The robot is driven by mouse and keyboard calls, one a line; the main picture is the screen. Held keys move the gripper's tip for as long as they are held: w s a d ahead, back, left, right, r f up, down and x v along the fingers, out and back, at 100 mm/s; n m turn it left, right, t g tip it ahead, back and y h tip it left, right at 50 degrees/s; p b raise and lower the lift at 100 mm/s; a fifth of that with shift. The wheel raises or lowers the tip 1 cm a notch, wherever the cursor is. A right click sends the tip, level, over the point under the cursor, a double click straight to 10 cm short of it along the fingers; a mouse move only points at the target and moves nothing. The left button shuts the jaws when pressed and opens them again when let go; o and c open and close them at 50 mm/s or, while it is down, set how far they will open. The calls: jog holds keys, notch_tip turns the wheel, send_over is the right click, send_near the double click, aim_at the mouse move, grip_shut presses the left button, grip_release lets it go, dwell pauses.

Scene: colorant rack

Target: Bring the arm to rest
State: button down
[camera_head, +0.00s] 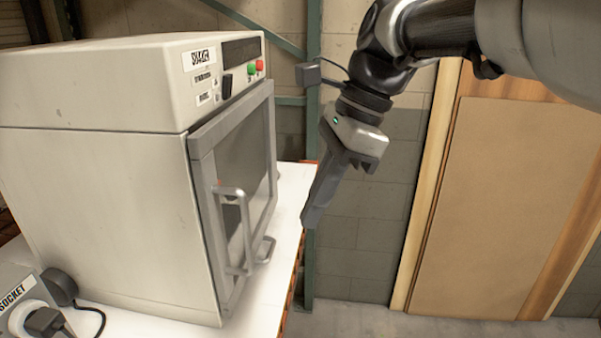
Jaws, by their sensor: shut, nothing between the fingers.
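My gripper (312,218) hangs in the air at the middle of the view, pointing down and slightly left. Its fingers are together, with nothing between them. My arm (430,35) comes in from the upper right and bends down at the wrist. The gripper is to the right of the machine's door handle, apart from it in the picture, near the right edge of the white table.
A white machine (100,190) with a shut front door (245,160) and a metal handle (238,235) stands on the white table (270,300). A socket box (25,300) with a plug is at lower left. A brown panel (500,210) leans behind. Floor at lower right is clear.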

jog(key=s+d+f+n+t+h+p, duration=0.1)
jog(key=s+d+f+n+t+h, duration=0.2)
jog(key=s+d+n, duration=0.4)
jog(key=s+d+f+n+t+h, duration=0.1)
jog(key=s+d+f+n+t, duration=0.3)
jog(key=n, duration=0.6)
notch_tip(320, 180, up, 13)
jog(key=w+p, duration=0.1)
jog(key=p, duration=1.3)
jog(key=shift+w+d+r+m+g, duration=0.2)
jog(key=shift+w+d+m+g, duration=0.1)
jog(key=shift+w+d+g, duration=0.1)
